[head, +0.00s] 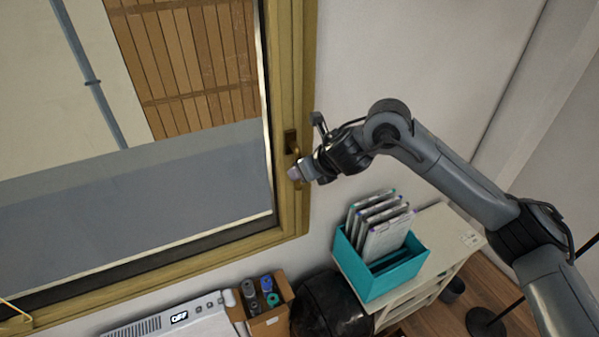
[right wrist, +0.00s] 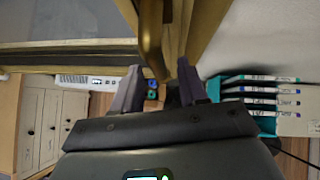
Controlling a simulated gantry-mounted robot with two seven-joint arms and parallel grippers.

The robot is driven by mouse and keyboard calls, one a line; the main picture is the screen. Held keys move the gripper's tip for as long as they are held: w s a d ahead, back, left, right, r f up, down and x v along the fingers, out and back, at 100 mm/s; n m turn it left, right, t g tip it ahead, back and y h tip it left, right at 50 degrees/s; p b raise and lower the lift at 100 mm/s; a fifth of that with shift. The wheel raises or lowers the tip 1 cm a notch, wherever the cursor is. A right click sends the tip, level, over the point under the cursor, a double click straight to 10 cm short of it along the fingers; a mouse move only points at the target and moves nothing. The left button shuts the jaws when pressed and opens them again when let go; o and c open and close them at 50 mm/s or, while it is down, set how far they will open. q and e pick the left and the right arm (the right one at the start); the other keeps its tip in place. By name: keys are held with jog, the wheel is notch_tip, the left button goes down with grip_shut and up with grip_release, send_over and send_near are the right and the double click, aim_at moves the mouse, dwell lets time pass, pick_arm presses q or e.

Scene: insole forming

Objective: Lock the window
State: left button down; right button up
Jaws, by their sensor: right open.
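The window (head: 292,80) has a golden-brown frame and fills the left of the head view. Its brass handle (head: 297,160) sits on a dark plate on the right side of the frame and hangs downward. My right gripper (head: 296,174) is at the handle's lower part and partly hides it. In the right wrist view, the handle (right wrist: 151,40) comes down from the top, in line with the gap between the two open fingers (right wrist: 158,82). I cannot tell whether either finger touches it. My left gripper is not in view.
Below the window are a white unit with an "OFF" display (head: 170,318) and a brown box (head: 268,325) of bottles. A teal file holder (head: 392,277) with several folders stands on a white cabinet (head: 450,232) to the right. The wall beside the handle is bare.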

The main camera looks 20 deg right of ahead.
jog(key=v, duration=0.7)
jog(key=shift+s+r, duration=0.25)
jog(key=shift+d+f, duration=0.1)
